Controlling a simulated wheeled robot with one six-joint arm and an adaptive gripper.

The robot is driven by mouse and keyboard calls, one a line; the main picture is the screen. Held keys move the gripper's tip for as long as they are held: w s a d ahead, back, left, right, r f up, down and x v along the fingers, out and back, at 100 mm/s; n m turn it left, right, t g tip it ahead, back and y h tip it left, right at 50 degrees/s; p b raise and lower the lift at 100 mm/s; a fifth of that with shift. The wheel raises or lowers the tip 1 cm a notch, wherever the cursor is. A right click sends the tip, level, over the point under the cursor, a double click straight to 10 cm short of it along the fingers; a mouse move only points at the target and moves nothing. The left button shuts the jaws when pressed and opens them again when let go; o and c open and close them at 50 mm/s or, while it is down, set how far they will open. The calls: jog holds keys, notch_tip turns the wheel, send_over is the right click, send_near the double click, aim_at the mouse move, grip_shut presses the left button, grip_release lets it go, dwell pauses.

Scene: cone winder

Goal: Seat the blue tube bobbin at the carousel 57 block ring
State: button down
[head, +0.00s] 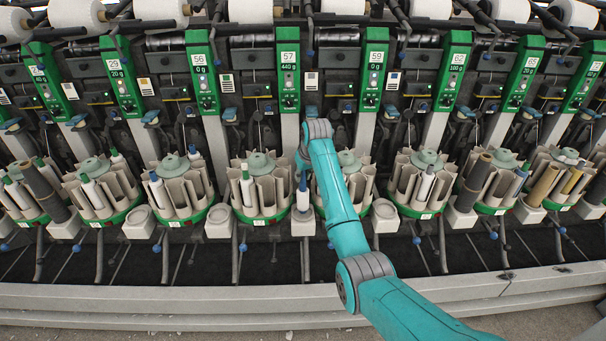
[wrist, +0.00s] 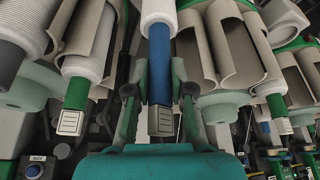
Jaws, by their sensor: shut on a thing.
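The blue tube bobbin, a blue tube with white yarn, is between the fingers of my gripper (wrist: 160,92). In the wrist view its blue tube (wrist: 160,58) runs down the middle, with white yarn above. In the head view the bobbin (head: 303,184) stands upright below my wrist, right of the carousel (head: 262,212) under the green panel marked 57 (head: 288,58). A pale block (head: 303,226) is directly under the bobbin. Its ring is hidden, and I cannot tell whether the bobbin touches it. My fingers are mostly hidden in the head view.
Neighbouring carousels stand close on both sides, with beige open pockets (wrist: 240,50) at right in the wrist view. A green-ended bobbin (wrist: 78,92) is near at left. Another pale block (head: 218,222) is empty. A grey rail (head: 180,300) runs along the front.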

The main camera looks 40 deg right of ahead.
jog(key=shift+f, duration=0.65)
jog(key=c, duration=0.9)
grip_release()
jog(key=shift+c, duration=0.2)
jog(key=v, duration=1.2)
jog(key=shift+w+a, duration=0.1)
